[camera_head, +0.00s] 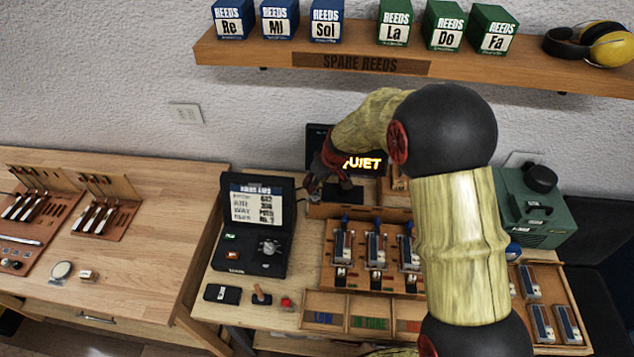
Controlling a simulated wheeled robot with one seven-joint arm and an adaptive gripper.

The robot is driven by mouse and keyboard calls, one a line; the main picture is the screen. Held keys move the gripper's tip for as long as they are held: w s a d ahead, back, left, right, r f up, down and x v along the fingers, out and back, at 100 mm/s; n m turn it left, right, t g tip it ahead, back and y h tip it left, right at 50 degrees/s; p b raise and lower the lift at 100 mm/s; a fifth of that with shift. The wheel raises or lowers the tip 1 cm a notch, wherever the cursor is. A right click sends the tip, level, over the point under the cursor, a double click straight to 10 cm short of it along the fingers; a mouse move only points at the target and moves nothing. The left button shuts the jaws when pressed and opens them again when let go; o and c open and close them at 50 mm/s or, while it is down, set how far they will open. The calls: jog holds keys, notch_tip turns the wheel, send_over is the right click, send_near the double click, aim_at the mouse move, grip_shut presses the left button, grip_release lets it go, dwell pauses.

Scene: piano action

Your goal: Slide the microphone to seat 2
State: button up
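My gripper (313,187) is at the left front of a black sign with glowing letters, beyond the wooden rack. It is small and dark here, so I cannot tell whether its fingers are open or shut, or whether they hold anything. I cannot make out the microphone for certain; it may be hidden by my gripper or arm. The wooden rack (328,282) holds several upright metal units with blue tops. My arm covers the rack's right part. Seat numbers are not readable, so I cannot tell which place is seat 2.
An open black case (226,258) with a white card stands left of the rack. A green machine (538,215) stands at right. A shelf (290,60) with several reed boxes and yellow earmuffs (609,46) hangs above. The left bench (150,185) has bare room.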

jog(key=shift+c, duration=1)
grip_shut()
